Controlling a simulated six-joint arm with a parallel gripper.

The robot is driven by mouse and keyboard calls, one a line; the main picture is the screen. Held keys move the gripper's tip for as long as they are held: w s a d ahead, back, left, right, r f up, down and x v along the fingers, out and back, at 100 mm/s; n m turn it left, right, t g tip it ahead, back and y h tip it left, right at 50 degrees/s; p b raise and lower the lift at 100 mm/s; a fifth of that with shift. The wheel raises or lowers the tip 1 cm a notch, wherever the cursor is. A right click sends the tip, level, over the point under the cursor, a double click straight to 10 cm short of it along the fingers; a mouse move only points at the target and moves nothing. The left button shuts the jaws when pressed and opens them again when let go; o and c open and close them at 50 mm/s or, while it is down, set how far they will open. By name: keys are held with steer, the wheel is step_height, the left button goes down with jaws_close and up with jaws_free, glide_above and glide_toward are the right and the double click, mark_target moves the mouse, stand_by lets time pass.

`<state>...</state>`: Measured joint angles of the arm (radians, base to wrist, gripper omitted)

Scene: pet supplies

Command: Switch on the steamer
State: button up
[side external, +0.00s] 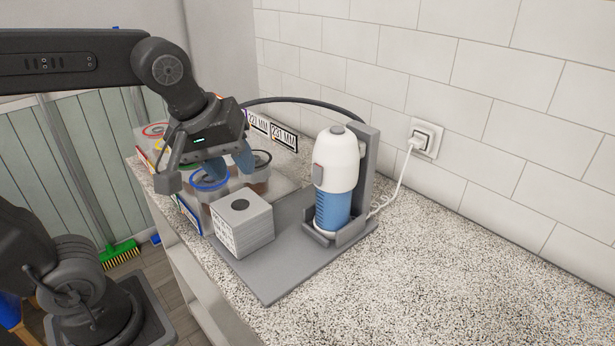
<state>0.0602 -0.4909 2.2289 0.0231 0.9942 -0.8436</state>
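The steamer (337,165) looks to be the upright white device with a blue lower part, standing in a grey holder (367,165) on a grey base plate. My gripper (229,166) is to the left of the steamer, above ringed containers and apart from the steamer. Its two blue fingertips look spread with a gap between them, and nothing shows held. The fingertips partly overlap the containers in this view.
A grey box with a dark round hole (243,222) stands on the plate, left of the steamer. Containers with blue (208,187) and black rims are behind it. A white cable runs to a wall socket (425,137). The speckled counter (440,240) is clear at right.

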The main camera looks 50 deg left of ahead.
mark_target(316, 175)
steer(key=w+n, duration=0.1)
steer(key=n, duration=0.1)
steer(key=w+d+r+n, duration=0.1)
steer(key=w+n, duration=0.2)
steer(key=n, duration=0.1)
steer(key=shift+w+d+r+n+g, duration=0.25)
steer(key=shift+w+r+n+g, duration=0.1)
steer(key=shift+w+n+g, duration=0.05)
steer(key=c, duration=0.6)
steer(key=shift+w+d+r+n, duration=0.15)
steer(key=shift+w+n, duration=0.25)
steer(key=shift+n, duration=0.2)
steer(key=shift+w+d+r+n, duration=0.1)
steer(key=shift+w+n, duration=0.3)
steer(key=shift+n, duration=0.2)
jaws_close()
steer(key=shift+f, duration=0.15)
steer(key=w+f, duration=0.7)
steer(key=f, duration=0.2)
steer(key=shift+f, duration=0.4)
steer(key=shift+w, duration=0.15)
